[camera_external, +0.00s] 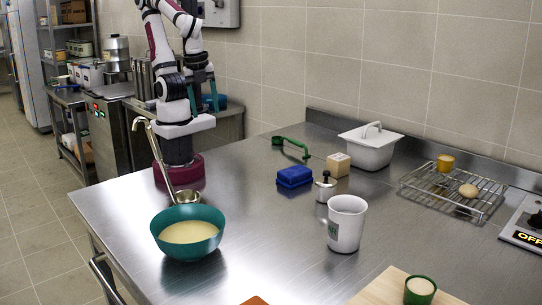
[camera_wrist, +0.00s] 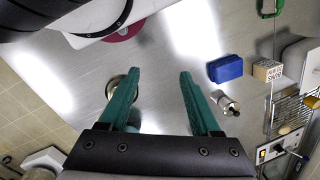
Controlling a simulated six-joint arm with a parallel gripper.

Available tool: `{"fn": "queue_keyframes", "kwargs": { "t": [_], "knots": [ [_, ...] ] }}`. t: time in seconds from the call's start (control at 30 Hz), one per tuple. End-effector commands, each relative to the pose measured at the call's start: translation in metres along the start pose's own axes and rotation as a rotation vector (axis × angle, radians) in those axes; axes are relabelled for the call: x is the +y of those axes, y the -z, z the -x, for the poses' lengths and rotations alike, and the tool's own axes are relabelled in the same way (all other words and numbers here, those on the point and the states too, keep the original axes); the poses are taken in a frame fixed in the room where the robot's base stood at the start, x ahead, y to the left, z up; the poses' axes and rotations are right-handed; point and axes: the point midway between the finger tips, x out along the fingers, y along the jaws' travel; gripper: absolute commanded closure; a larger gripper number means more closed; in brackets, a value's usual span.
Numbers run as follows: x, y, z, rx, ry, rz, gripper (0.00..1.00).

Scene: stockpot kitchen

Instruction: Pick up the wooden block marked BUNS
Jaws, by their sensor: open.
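The wooden block (camera_external: 338,164) is a small light-brown cube on the steel counter, just right of the blue box. In the wrist view the block (camera_wrist: 266,70) lies at the right, well outside my fingers; its lettering is too small to read surely. My gripper (camera_external: 203,106) is raised above the back left of the counter, far left of the block. In the wrist view my gripper (camera_wrist: 160,74) has its two teal fingers wide apart with nothing between them.
A blue box (camera_external: 294,176) and a metal shaker-like item (camera_external: 325,187) stand close to the block. A ladle (camera_external: 187,197) and a teal bowl (camera_external: 188,245) are at the left.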

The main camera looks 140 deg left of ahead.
Motion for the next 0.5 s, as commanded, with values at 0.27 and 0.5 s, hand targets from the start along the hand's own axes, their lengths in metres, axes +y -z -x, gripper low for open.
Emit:
{"fn": "queue_keyframes", "kwargs": {
  "t": [0.27,0.5],
  "knots": [
    [0.0000,0.0000,0.0000,0.000,0.000,0.000,0.00],
    [-0.0001,0.0099,-0.0013,-0.016,-0.119,0.000,0.00]
  ]
}}
